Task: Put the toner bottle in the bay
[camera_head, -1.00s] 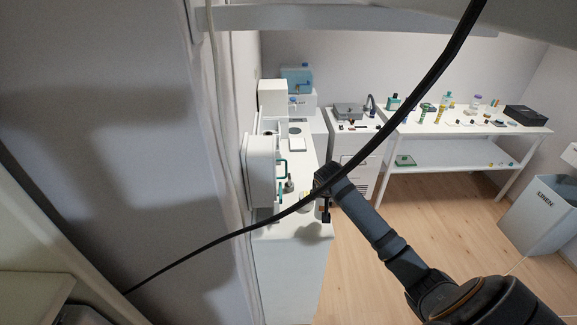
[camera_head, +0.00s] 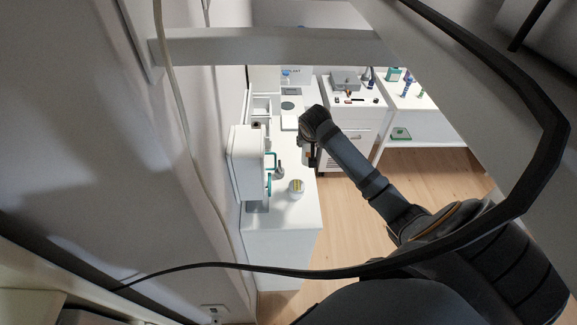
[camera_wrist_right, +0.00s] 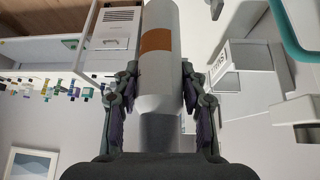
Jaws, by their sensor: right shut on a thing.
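A white toner bottle with an orange band (camera_wrist_right: 157,42) is held lengthwise between the fingers of my right gripper (camera_wrist_right: 158,100) in the right wrist view. In the head view my right gripper (camera_head: 311,158) is above the white counter, right of a white machine (camera_head: 247,165) with teal handles; the bottle is hard to make out there. The teal handle also shows in the right wrist view (camera_wrist_right: 290,32), beside a white labelled box (camera_wrist_right: 228,62). I cannot tell for certain which opening is the bay. My left gripper is not in view.
A small round container with a yellow band (camera_head: 296,187) stands on the counter (camera_head: 283,218). Behind are a cabinet with a tray on top (camera_head: 347,80) and a shelf table with small items. A dark cable crosses the foreground. Wood floor is open right of the counter.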

